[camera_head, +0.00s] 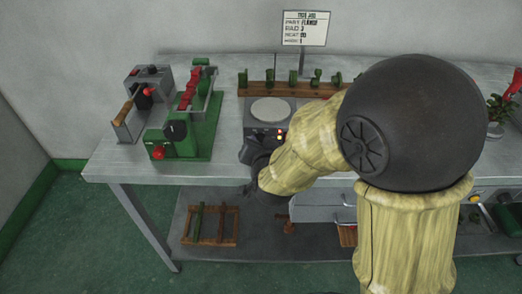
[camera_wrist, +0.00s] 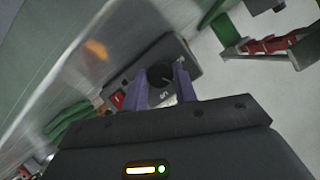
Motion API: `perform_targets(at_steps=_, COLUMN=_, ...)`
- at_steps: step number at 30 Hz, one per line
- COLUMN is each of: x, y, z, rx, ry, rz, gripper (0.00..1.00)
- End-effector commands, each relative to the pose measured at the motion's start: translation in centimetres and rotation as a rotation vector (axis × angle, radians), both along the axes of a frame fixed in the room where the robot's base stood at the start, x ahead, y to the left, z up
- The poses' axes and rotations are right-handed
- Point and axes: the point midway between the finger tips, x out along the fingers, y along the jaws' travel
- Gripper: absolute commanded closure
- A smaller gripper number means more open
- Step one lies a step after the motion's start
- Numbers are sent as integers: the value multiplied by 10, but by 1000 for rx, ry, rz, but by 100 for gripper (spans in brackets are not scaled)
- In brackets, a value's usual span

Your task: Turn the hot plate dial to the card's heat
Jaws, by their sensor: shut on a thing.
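The hot plate (camera_head: 257,128) stands on the bench, a grey box with a pale round top and small lit lamps on its front. The white job card (camera_head: 305,28) stands on a post behind it; its print is too small to read surely. In the wrist view, the black dial (camera_wrist: 160,75) with a pale pointer line sits between the two purple fingers of my gripper (camera_wrist: 161,88), which is shut on it. In the head view my gripper (camera_head: 256,152) is a dark shape at the front of the hot plate, and my arm hides the dial.
A lower shelf holds a wooden frame (camera_head: 210,240).

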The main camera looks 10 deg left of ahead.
Motion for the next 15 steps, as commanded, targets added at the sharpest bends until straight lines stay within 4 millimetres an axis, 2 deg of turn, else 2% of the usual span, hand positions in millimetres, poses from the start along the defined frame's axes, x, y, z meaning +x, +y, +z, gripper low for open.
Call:
perform_targets(at_steps=13, x=1, y=-1, z=1, rx=14, ry=2, rz=-3, gripper=95)
perform_targets(at_steps=14, x=1, y=-1, z=1, rx=14, ry=2, rz=-3, gripper=70)
perform_targets(at_steps=15, x=1, y=-1, z=1, rx=14, ry=2, rz=-3, gripper=62)
